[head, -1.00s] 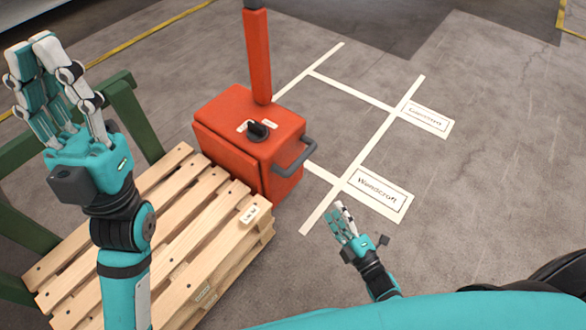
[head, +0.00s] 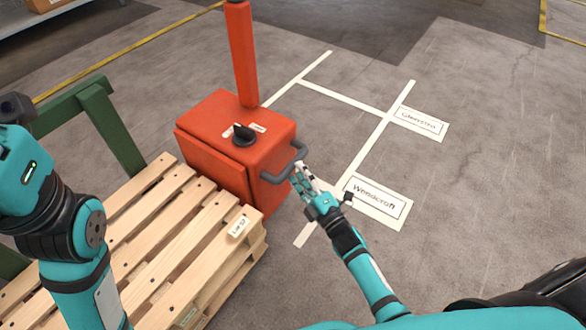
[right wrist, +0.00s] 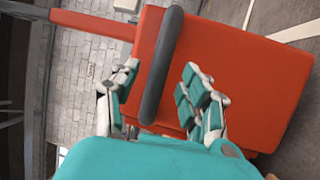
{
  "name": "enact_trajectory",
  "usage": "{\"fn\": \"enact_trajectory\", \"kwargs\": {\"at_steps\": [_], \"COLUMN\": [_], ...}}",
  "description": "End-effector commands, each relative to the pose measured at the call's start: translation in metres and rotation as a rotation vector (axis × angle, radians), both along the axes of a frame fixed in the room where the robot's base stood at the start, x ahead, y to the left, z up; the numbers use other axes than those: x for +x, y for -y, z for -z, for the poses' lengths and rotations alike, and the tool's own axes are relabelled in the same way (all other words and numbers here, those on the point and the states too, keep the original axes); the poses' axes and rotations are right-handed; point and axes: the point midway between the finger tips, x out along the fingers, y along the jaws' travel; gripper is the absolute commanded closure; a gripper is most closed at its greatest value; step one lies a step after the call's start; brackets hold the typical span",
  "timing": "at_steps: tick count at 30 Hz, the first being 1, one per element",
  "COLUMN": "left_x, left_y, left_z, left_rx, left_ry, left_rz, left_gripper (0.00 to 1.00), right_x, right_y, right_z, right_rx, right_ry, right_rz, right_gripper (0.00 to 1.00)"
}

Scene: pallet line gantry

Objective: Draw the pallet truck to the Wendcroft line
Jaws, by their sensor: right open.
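The pallet truck is a red box body (head: 215,150) with an upright red mast and a black knob on top. Its grey handle (head: 301,150) sticks out from the right side. My right gripper (head: 300,172) is open at the handle's near end. In the right wrist view the grey handle (right wrist: 163,70) runs between the spread fingers (right wrist: 158,95), which are not closed on it. The Wendcroft label (head: 375,200) lies on the floor beside a white line (head: 370,150), right of the truck. My left gripper's palm (head: 22,175) shows at the left edge, its fingers out of view.
A wooden pallet (head: 165,240) with a small tag stands at the truck's near left. A green frame (head: 110,125) stands behind it. A second floor label (head: 418,122), hard to read, lies farther back. The floor to the right is clear.

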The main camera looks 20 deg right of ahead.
Motion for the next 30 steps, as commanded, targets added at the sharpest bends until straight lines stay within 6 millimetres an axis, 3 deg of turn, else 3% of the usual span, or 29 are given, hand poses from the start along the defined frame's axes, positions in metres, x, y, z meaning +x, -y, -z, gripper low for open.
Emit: {"fn": "enact_trajectory", "kwargs": {"at_steps": [7, 18, 29, 30], "left_x": [-0.008, -0.009, -0.009, -0.009], "left_y": [0.001, 0.001, 0.001, 0.001], "left_z": [-0.003, -0.006, -0.006, -0.006], "left_rx": [0.002, 0.003, 0.004, 0.004], "left_ry": [0.037, 0.043, 0.044, 0.044], "left_rz": [-0.002, -0.003, -0.002, -0.002], "left_gripper": [1.0, 1.0, 1.0, 1.0], "right_x": [0.03, 0.035, 0.035, 0.035], "right_y": [-0.008, -0.01, -0.01, -0.01], "right_z": [-0.004, -0.006, -0.006, -0.006], "right_rx": [0.0, 0.001, 0.0, 0.0], "right_ry": [0.0, -0.001, -0.001, 0.0], "right_rz": [0.0, 0.0, 0.0, 0.0], "right_gripper": [0.54, 0.54, 1.0, 1.0]}}
